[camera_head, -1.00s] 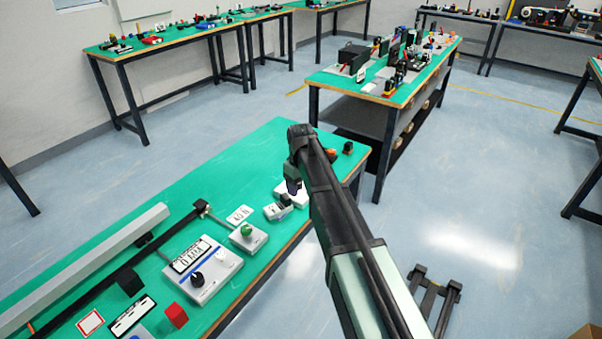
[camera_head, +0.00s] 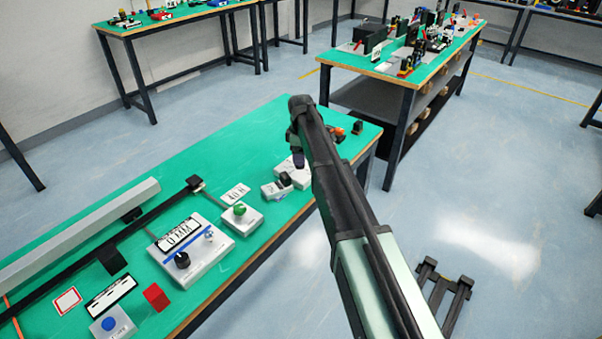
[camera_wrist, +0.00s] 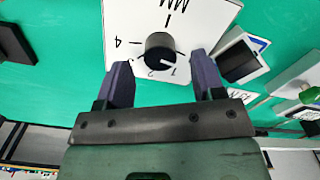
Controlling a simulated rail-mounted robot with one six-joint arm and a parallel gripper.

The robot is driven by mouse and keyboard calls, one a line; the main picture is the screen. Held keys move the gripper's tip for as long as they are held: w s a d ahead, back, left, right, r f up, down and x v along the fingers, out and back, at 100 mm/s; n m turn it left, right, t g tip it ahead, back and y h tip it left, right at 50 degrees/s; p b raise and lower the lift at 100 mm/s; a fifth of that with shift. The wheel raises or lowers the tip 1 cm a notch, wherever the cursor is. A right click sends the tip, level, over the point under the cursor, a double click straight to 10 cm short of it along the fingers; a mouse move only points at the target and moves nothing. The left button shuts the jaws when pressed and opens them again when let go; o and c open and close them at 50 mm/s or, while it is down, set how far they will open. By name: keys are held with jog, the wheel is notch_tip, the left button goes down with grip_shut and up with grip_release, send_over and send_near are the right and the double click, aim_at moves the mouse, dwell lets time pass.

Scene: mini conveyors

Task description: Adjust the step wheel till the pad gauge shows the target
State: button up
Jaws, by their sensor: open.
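A black knob (camera_wrist: 161,52) stands on a white dial plate (camera_wrist: 205,18) marked MM, with figures including 4 and 2. It looks like the step wheel. Its white mark points toward the lower-right figures in the wrist view; which one is hard to tell. My gripper (camera_wrist: 158,73) is open, with a finger on each lower side of the knob; contact cannot be told. In the head view my gripper (camera_head: 298,160) is above the white dial box (camera_head: 303,179), partly hiding it. A white unit (camera_head: 206,262) carries a display (camera_head: 178,233) reading about 0 MM, possibly the pad gauge.
A small white box with a black rocker (camera_head: 285,179) stands beside the dial. Nearby are a green button (camera_head: 240,209), a white card (camera_head: 235,193) and a red block (camera_head: 156,297).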

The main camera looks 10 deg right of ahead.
notch_tip(320, 180, down, 4)
jog(key=shift+r+b, duration=0.25)
jog(key=shift+b, duration=0.65)
jog(key=shift+r, duration=0.1)
jog(key=c, duration=0.9)
